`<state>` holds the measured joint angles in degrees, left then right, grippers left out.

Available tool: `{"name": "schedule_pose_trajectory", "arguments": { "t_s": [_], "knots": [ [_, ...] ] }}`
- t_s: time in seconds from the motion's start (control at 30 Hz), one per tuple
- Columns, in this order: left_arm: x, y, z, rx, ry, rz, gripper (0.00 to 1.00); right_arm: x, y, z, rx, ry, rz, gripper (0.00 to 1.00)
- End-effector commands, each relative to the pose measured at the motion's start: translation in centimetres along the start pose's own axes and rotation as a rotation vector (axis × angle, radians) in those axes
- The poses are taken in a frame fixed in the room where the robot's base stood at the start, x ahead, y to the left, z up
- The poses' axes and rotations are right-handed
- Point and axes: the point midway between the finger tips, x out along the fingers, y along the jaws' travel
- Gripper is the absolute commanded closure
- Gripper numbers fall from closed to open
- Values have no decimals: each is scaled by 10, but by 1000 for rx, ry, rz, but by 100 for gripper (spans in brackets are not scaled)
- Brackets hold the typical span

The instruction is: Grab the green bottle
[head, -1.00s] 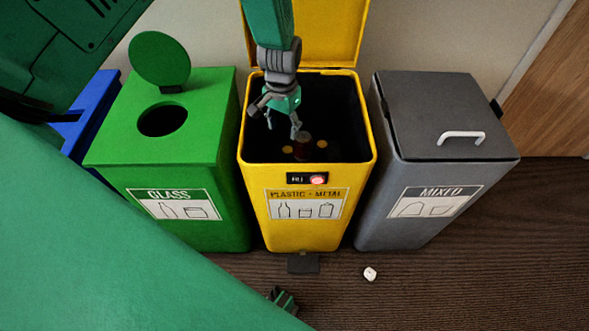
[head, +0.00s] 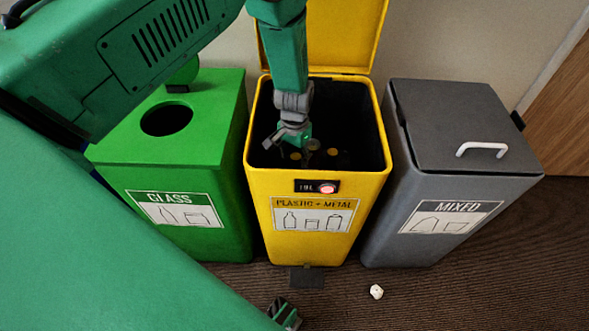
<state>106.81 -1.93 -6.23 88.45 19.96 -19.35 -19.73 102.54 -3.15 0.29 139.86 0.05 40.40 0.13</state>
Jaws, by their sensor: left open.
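I cannot make out a green bottle for certain in the head view. Several small round tops, yellowish and dull olive, show in the dark inside of the open yellow bin (head: 262,185); one olive top (head: 313,145) is close to my left gripper. Their bodies are too dark to tell apart. My left gripper (head: 287,146) reaches down into the yellow bin from above. It is open, with its fingers at the level of these tops, partly hiding them. I cannot tell if it touches any.
The yellow bin's raised lid (head: 330,35) stands behind my forearm. A green glass bin (head: 215,120) with a round hole is at left, and a closed grey mixed bin (head: 455,130) is at right. A small white scrap (head: 376,292) lies on the floor.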

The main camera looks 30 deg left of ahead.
Motion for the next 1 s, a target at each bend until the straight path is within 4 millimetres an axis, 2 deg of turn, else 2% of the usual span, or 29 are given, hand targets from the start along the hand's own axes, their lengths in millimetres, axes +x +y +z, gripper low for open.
{"name": "schedule_pose_trajectory", "arguments": {
  "t_s": [0.03, 0.13, 0.37, 0.4, 0.47, 0.5, 0.53, 0.87, 1.0],
  "knots": [
    [13, 0, 1, 1, -1, -1, 54, 7, 0, 0, 0, 0, 0, 100],
    [25, 1, 0, 2, 0, -2, 54, 11, 0, 1, 0, 0, 0, 100],
    [28, 0, 0, 1, 1, 0, 54, 11, 0, 1, 1, 0, 0, 100],
    [28, 0, 0, 1, 1, 1, 58, 11, 0, 1, 1, 0, 0, 100],
    [28, 0, 0, 1, 1, 1, 79, 11, 0, 1, 1, 0, 0, 100],
    [28, -1, 0, 0, 1, 1, 93, 11, 0, 1, 1, 0, 0, 100],
    [28, -1, 0, 0, 1, 1, 100, 11, 0, 1, 1, 0, 0, 100],
    [27, -1, 0, 1, 1, 0, 100, 10, 0, 1, 0, 0, 0, 100],
    [9, -1, -1, 1, 3, 0, 100, 3, 0, 0, 0, 0, 0, 100]
  ]
}}
